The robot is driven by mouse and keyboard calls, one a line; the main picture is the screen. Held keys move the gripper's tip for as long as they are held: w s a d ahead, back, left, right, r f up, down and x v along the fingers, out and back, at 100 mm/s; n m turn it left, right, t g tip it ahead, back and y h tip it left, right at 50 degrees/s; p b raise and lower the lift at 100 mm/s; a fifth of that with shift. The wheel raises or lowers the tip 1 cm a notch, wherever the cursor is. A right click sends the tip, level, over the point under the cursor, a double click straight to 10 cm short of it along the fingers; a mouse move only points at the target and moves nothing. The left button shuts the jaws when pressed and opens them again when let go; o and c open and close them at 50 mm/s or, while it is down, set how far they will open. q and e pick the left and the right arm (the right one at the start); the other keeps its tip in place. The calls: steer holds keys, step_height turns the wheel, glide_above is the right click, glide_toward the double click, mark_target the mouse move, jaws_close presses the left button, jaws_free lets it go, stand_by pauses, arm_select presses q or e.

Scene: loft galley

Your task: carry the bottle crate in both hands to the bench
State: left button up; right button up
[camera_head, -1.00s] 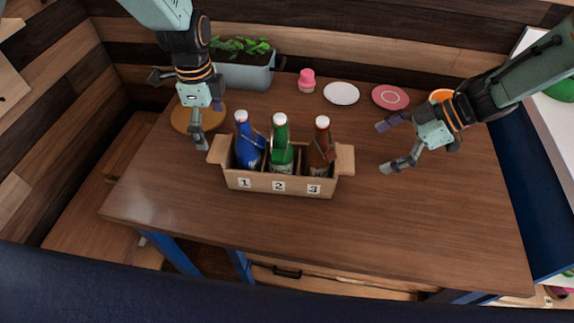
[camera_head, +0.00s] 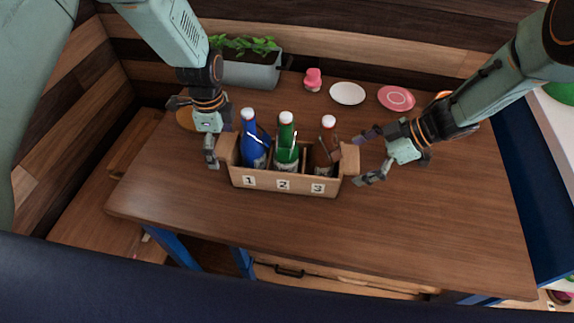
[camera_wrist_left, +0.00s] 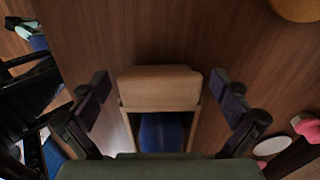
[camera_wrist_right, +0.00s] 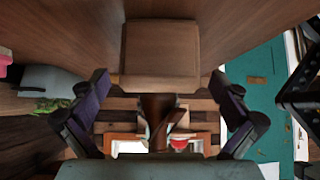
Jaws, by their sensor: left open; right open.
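The wooden bottle crate (camera_head: 236,180) stands on the wooden table, its front marked 1, 2 and 3. It holds a blue bottle (camera_head: 254,146), a green bottle (camera_head: 286,148) and a brown bottle (camera_head: 326,150), all upright. My left gripper (camera_head: 212,158) is open at the crate's left end; in the left wrist view its fingers stand either side of the end handle (camera_wrist_left: 160,88), apart from it. My right gripper (camera_head: 366,158) is open at the right end; in the right wrist view the right handle (camera_wrist_right: 161,55) shows between and beyond its fingers.
A grey planter (camera_head: 250,73) stands behind the crate at the left. A pink cup-like object (camera_head: 312,80), a white plate (camera_head: 347,93) and a pink plate (camera_head: 396,98) lie along the back. The table (camera_head: 300,230) is clear in front of the crate.

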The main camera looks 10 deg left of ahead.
arm_select(q)
steer(key=shift+d+f, duration=0.1)
steer(key=shift+f, duration=0.05)
arm_select(e)
steer(key=shift+f, duration=0.1)
arm_select(q)
steer(key=shift+a, duration=0.3)
arm_select(e)
steer(key=shift+a, duration=0.35)
arm_select(q)
steer(key=shift+c, duration=0.7)
arm_select(e)
steer(key=shift+c, duration=0.7)
arm_select(q)
steer(key=shift+d, duration=0.25)
steer(key=c, duration=0.5)
arm_select(e)
steer(key=shift+d, duration=0.25)
steer(key=c, duration=0.5)
arm_select(q)
steer(key=shift+a, duration=0.1)
steer(key=c, duration=0.8)
arm_select(e)
steer(key=shift+a, duration=0.15)
steer(key=c, duration=0.8)
